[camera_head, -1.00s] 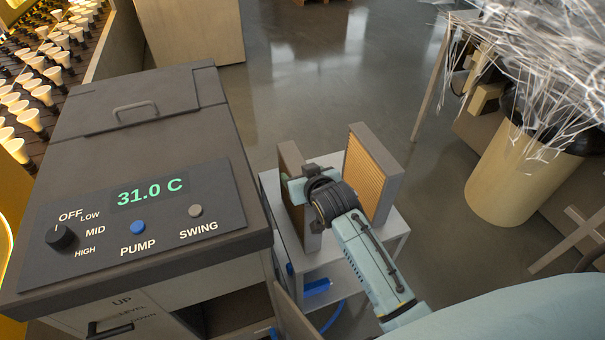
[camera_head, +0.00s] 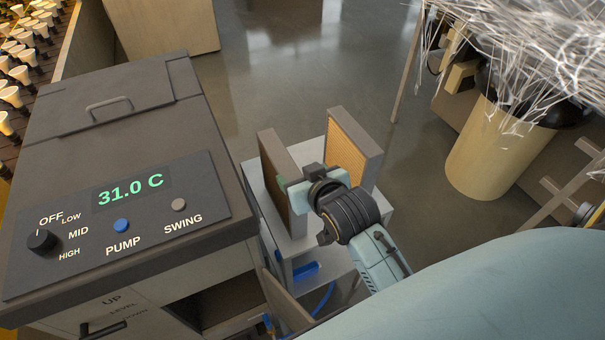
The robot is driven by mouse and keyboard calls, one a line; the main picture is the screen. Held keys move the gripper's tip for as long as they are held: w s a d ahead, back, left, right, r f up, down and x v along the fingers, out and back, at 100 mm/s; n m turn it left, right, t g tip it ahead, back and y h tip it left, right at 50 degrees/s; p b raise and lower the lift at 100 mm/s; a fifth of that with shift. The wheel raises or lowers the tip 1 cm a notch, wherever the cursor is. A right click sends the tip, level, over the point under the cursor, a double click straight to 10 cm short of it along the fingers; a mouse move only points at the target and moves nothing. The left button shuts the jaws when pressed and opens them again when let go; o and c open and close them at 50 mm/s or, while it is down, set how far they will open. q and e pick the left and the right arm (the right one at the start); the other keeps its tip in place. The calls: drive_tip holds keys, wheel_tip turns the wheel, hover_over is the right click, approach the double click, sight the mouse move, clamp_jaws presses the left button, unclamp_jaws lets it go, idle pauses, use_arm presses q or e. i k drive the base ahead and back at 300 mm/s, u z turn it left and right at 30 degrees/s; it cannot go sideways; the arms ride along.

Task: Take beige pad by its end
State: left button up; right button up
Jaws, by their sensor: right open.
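Two upright pads stand on a small light grey stand (camera_head: 315,245). The right pad (camera_head: 349,145) shows a beige-orange ribbed face in a grey-brown frame. The left pad (camera_head: 277,158) has a grey-brown side, and its other face is brown and seen at a sharp slant. My right gripper (camera_head: 290,187) is open at the near end of the left pad, overlapping it in the picture. I cannot tell whether its fingers touch the pad. The wrist hides the lower part of the right pad. My left gripper is not in view.
A grey cooler unit (camera_head: 120,140) with a control panel reading 31.0 C stands close on the left. An open flap (camera_head: 285,303) and a blue hose (camera_head: 325,298) lie below the stand. A beige bin (camera_head: 495,150) with white strands stands at right.

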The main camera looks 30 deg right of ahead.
sight(347, 146)
drive_tip(key=z, duration=1.3)
